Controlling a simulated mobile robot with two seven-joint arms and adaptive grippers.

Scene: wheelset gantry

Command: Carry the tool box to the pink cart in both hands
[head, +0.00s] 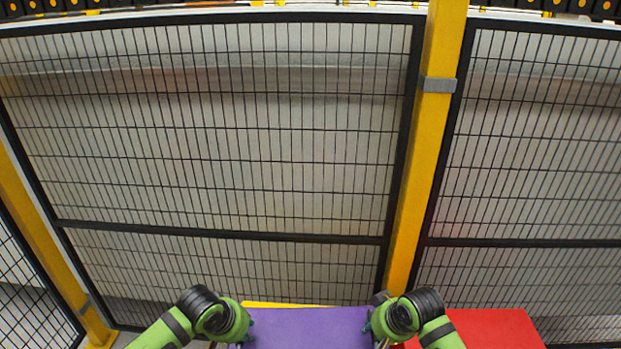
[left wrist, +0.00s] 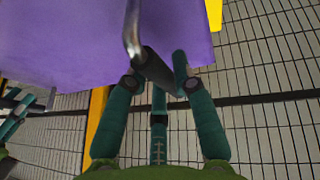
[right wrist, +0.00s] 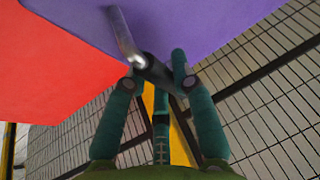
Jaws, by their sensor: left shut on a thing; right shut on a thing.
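A purple body with a flat top (head: 305,326), which I take to be the tool box, is at the bottom of the head view, cut off by the frame. It also fills the top of the left wrist view (left wrist: 60,45) and shows in the right wrist view (right wrist: 210,25). My left gripper (head: 246,325) is at its left end, shut on a metal handle with a dark grip (left wrist: 133,30). My right gripper (head: 373,325) is at its right end, shut on a like handle (right wrist: 122,35). I cannot make out a pink cart.
A red surface (head: 490,328) lies to the right, beside the purple body. A yellow strip (head: 280,304) shows behind the purple body. A black mesh fence (head: 220,140) stands across the back, with a yellow post (head: 430,150) right of centre and another at the left (head: 40,240).

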